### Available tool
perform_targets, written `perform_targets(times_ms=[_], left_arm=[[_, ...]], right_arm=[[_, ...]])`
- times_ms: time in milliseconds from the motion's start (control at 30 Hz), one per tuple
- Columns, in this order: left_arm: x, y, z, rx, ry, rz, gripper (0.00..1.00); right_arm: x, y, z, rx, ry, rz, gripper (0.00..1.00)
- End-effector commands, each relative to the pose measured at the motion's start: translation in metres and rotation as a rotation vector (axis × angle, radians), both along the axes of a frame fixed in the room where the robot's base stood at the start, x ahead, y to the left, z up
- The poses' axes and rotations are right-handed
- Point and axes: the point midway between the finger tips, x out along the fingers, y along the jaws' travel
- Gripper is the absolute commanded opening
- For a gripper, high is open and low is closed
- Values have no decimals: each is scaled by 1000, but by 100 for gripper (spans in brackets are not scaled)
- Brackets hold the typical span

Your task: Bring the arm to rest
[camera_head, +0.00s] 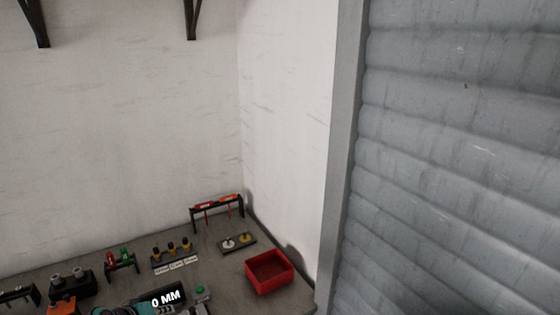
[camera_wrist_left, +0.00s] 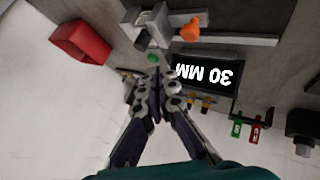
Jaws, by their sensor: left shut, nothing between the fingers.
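My left gripper (camera_wrist_left: 157,78) shows in the left wrist view with its fingers together and nothing between them. It is over the bench, close beside a black display (camera_wrist_left: 208,74) that reads "30 MM" upside down. In the head view only a teal part of my left arm shows at the bottom edge, beside the partly hidden display (camera_head: 167,298). The fingertips cannot be made out there. My right gripper is in neither view.
A red bin (camera_head: 270,272) stands at the bench's right corner. A rack with red-handled tools (camera_head: 217,209), a small plate with two round pieces (camera_head: 237,243) and yellow-black pieces (camera_head: 171,248) stand along the back. A grey shutter (camera_head: 450,150) is at right.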

Motion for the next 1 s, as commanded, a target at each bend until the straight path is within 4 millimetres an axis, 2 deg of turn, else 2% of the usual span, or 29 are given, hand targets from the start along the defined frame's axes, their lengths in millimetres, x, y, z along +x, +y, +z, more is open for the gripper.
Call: perform_targets(times_ms=[367,567,667,800,1000], left_arm=[[-19,-39,25,73,41,-52,0],[-42,-69,44,144,68,-97,0],[-62,-90,55,197,84,-129,0],[-101,-119,70,299,99,-187,0],[-151,-144,79,433,96,-259,0]], right_arm=[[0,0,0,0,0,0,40],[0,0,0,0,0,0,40],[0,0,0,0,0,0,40],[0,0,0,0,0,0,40],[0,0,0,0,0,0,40]])
